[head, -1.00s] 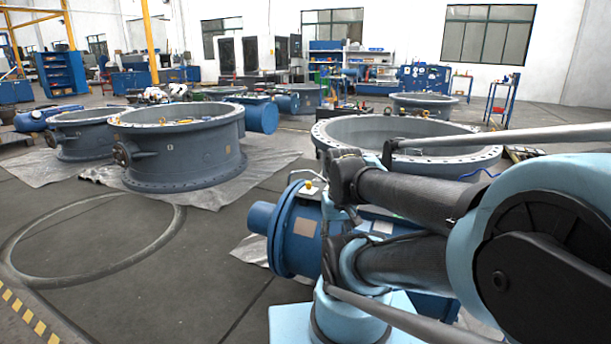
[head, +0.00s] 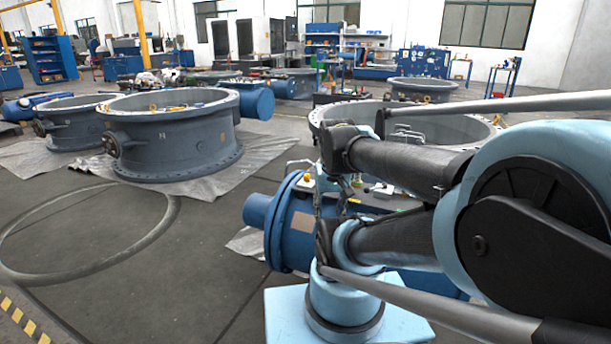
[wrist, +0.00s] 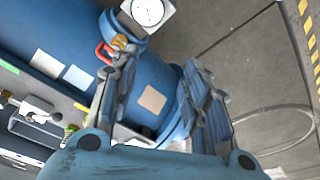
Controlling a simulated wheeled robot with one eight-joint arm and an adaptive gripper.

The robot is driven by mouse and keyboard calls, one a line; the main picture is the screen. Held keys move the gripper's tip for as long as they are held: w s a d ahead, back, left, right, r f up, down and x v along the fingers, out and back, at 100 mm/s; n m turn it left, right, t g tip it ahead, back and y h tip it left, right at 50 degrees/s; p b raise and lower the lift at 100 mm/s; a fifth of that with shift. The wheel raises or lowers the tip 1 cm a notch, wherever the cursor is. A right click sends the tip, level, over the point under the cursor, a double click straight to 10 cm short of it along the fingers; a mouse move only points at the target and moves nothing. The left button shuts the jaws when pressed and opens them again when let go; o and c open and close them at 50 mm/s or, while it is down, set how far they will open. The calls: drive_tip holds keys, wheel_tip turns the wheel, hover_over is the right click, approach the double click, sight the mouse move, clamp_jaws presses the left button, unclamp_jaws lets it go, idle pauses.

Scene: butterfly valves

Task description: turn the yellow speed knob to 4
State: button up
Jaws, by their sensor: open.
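I cannot make out a speed knob or its numbers for sure. A small yellow part (head: 307,178) sits on the blue actuator (head: 298,232) in the head view; it is too small to identify. In the wrist view my gripper (wrist: 158,68) is open, with nothing between its fingers. The blue actuator body (wrist: 75,30) lies beyond the fingers. A red and yellow fitting (wrist: 106,52) shows beside the left finger, partly hidden by it. In the head view my arm hides much of the actuator.
A round white gauge (wrist: 148,12) stands at the top of the wrist view. A dark panel with white parts (wrist: 38,118) is at its left. Large grey valve rings (head: 170,135) stand on sheets at left. Another ring (head: 445,128) is behind my arm.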

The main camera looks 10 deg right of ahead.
drive_tip(key=w+r+m, duration=0.2)
drive_tip(key=w+r, duration=0.5)
drive_tip(key=w, duration=0.1)
wheel_tip(320, 180, up, 3)
drive_tip(key=m+g, duration=0.2)
drive_tip(key=m, duration=0.6)
hover_over(307, 177)
drive_tip(key=w, duration=0.2)
drive_tip(key=f, duration=1.7)
drive_tip(key=shift+s+d+f, duration=0.15)
drive_tip(key=shift+s+f, duration=0.05)
drive_tip(key=shift+s, duration=0.05)
clamp_jaws()
drive_tip(key=shift+n, duration=0.3)
